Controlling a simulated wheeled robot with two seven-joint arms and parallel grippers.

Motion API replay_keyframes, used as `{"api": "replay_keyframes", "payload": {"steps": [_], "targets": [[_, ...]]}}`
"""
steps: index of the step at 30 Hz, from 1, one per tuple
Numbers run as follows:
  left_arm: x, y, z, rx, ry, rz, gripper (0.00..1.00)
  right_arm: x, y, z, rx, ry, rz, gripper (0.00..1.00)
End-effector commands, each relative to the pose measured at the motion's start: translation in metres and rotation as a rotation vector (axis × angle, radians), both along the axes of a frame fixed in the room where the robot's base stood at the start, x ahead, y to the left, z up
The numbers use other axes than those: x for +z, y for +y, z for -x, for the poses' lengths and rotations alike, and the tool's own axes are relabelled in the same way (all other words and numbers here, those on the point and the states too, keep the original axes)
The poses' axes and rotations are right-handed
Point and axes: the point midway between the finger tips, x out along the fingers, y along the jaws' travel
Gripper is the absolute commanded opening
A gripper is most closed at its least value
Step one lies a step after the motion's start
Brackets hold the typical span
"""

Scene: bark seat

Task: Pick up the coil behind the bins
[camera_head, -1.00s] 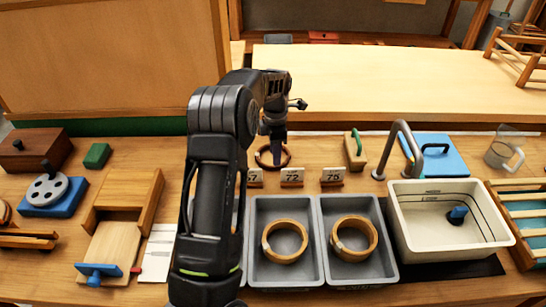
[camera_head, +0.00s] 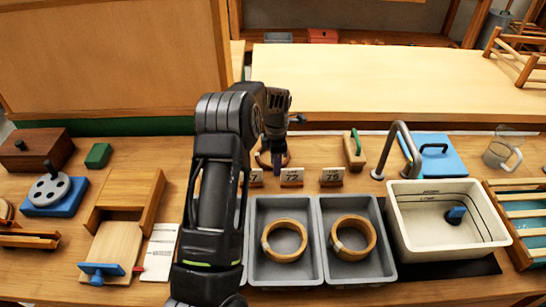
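A dark brown coil (camera_head: 261,162) lies on the workbench behind the number tags and the grey bins, mostly hidden by my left gripper. My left gripper (camera_head: 277,164) points down over the coil, its fingertips low at the ring. I cannot tell whether the fingers are open or shut, or whether they touch the coil. Two grey bins, the middle one (camera_head: 256,275) and the right one (camera_head: 392,272), each hold a light tan coil: one (camera_head: 268,251) and another (camera_head: 371,244). My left arm hides what is left of these bins, where a grey edge shows. My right gripper is out of view.
Number tags (camera_head: 291,177) stand just in front of the dark coil. A wooden block with a green handle (camera_head: 354,150), a grey tap (camera_head: 405,140) and a white basin (camera_head: 440,240) are to the right. A wooden box (camera_head: 125,195) sits left of my arm.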

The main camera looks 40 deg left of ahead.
Motion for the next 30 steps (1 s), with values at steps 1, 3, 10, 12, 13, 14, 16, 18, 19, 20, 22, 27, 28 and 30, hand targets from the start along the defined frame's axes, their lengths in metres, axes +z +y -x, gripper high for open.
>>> {"api": "replay_keyframes", "payload": {"steps": [1,3,10,12,13,14,16,18,19,20,22,27,28,30], "targets": [[0.0002,0.0001,0.0,0.0,0.0,0.0,0.36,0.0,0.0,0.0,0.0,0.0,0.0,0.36],[0.0002,0.0,0.0,0.0,0.0,0.0,0.36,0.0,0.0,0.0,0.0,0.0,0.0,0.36],[0.0003,0.0001,0.0,0.0,0.0,0.0,0.2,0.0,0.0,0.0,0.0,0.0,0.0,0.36],[0.0003,0.0001,0.0,0.0,0.0,0.0,0.14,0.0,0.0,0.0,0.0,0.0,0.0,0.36],[0.0003,0.0001,0.0,0.0,0.0,0.0,0.12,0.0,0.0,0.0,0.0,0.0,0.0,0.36],[0.0003,0.0001,0.0,0.0,0.0,0.0,0.09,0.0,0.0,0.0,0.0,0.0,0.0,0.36],[0.0003,0.0001,0.0,0.0,0.0,0.0,0.04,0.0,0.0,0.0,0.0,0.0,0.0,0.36],[0.0003,0.0001,0.0,0.0,0.0,0.0,0.0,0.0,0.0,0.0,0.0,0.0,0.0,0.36],[0.0003,0.0001,0.0,0.0,0.0,0.0,0.0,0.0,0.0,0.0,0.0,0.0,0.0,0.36],[0.0003,0.0001,0.0,0.0,0.0,0.0,0.0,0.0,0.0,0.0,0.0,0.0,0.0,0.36],[0.0003,0.0001,0.0,0.0,0.0,0.0,0.0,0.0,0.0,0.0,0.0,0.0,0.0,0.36],[0.0003,0.0001,0.0,0.0,0.0,0.0,0.0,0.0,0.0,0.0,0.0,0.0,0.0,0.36],[0.0003,0.0001,0.0,0.0,0.0,0.0,0.0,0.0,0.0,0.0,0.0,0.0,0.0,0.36],[0.0004,0.0001,0.0,0.0,0.0,0.0,0.0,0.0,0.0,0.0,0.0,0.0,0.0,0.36]]}}
